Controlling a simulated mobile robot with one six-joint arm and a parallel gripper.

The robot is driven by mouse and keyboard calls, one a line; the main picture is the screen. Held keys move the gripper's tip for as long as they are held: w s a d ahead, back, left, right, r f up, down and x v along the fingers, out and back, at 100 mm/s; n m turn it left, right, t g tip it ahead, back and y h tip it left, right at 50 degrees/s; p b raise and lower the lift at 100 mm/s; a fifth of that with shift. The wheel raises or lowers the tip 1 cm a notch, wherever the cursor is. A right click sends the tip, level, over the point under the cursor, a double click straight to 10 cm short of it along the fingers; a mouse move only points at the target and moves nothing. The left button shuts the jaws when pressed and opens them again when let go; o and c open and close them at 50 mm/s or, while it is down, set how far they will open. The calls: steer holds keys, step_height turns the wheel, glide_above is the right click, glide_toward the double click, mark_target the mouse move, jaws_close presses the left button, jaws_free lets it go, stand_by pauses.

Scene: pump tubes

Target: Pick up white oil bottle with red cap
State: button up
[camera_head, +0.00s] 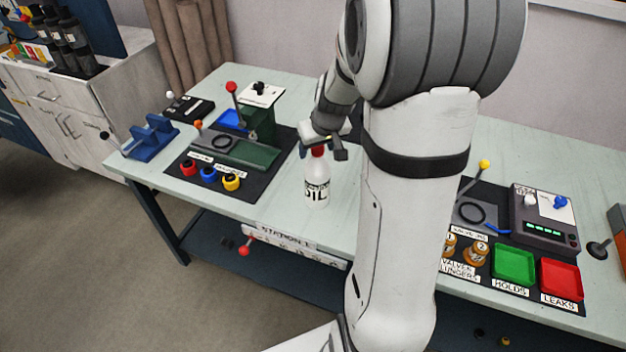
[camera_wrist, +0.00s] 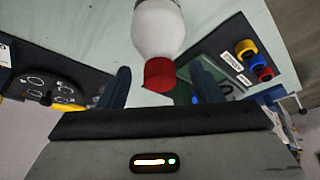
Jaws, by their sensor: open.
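The white oil bottle (camera_head: 317,187) stands upright on the pale green table, with a black "OIL" label and a red cap (camera_head: 319,151). In the wrist view the white bottle (camera_wrist: 158,28) appears at the top middle, with its red cap (camera_wrist: 159,74) pointing toward my gripper. My gripper (camera_head: 325,150) is at the height of the cap in the head view. In the wrist view my gripper (camera_wrist: 160,88) is open, with one dark finger on each side of the cap and visible gaps between. Part of the cap is hidden by my gripper in the head view.
Left of the bottle is a dark mat with a green press (camera_head: 258,130) and red, blue and yellow rings (camera_head: 209,175). At the right are a green tray (camera_head: 514,264), a red tray (camera_head: 561,280) and a grey device (camera_head: 543,215). Bare table surrounds the bottle.

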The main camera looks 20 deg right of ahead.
steer(key=shift+w+f, duration=0.1)
steer(key=shift+f, duration=0.2)
steer(key=shift+c, duration=0.2)
jaws_close()
stand_by(0.4)
